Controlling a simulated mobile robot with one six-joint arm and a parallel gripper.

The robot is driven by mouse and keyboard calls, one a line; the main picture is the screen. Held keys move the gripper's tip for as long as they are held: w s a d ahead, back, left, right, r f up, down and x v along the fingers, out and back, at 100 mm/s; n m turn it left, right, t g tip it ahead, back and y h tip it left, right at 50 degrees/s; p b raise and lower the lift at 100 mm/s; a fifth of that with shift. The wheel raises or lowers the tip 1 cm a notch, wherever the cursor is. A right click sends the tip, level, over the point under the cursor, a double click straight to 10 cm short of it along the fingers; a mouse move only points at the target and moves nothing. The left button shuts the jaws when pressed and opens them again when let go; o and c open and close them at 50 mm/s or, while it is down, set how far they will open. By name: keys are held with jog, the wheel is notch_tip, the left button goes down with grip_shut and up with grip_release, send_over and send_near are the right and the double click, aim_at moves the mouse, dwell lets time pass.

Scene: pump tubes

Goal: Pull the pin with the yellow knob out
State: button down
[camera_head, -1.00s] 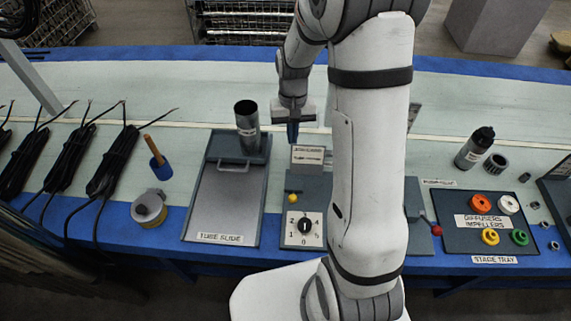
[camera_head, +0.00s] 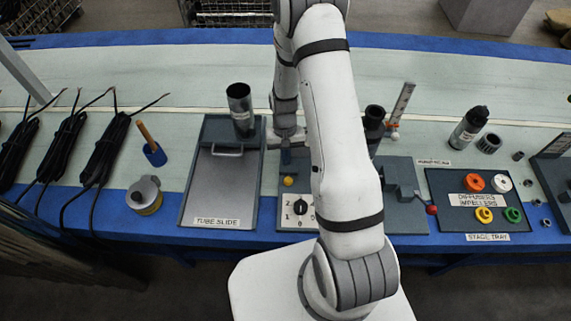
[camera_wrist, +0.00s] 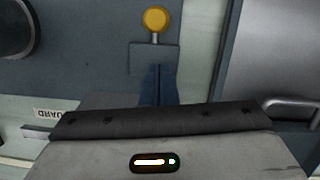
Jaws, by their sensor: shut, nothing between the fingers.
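The yellow knob (camera_head: 288,181) sits on the grey station plate, just behind the dial panel. In the wrist view the yellow knob (camera_wrist: 156,19) tops a short pale pin stem that meets a small grey block (camera_wrist: 142,58). My gripper (camera_head: 286,157) is behind the knob, pointing down, apart from it in the head view. In the wrist view its blue fingers (camera_wrist: 158,84) are together and empty, just short of the knob and overlapping the block in the picture. The lower part of the pin is hidden.
The tube slide tray (camera_head: 215,185) with an upright dark tube (camera_head: 240,108) stands left of the station. A dial panel (camera_head: 300,208) lies in front of the knob. A red-tipped lever (camera_head: 431,210) and the stage tray (camera_head: 467,225) are to the right.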

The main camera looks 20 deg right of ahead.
jog(key=shift+s+a+f, duration=0.1)
jog(key=shift+s+f, duration=0.1)
jog(key=shift+s, duration=0.45)
jog(key=shift+s+a+f, duration=0.1)
jog(key=shift+s+f, duration=0.1)
jog(key=shift+s, duration=0.45)
